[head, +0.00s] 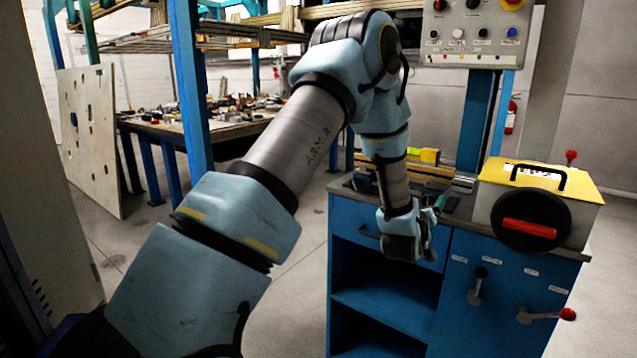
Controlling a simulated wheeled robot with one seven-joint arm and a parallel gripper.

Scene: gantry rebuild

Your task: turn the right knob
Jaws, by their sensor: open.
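My gripper (430,232) hangs in front of the blue workbench, just below the worktop's front edge, open and with nothing visible between its jaws. Its fingers are small and partly hidden here. Two lever-like knobs sit on the blue cabinet front to its lower right. The left knob (477,286) is dark and stands near upright. The right knob (545,315) has a red tip and lies roughly level, pointing right. My gripper is apart from both, above and to the left.
A yellow-topped box (565,209) with a black disc and red handle (529,228) stands on the worktop above the knobs. A control panel (470,45) with buttons hangs over the bench. A blue post (191,90) rises behind my arm. Open floor lies left of the bench.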

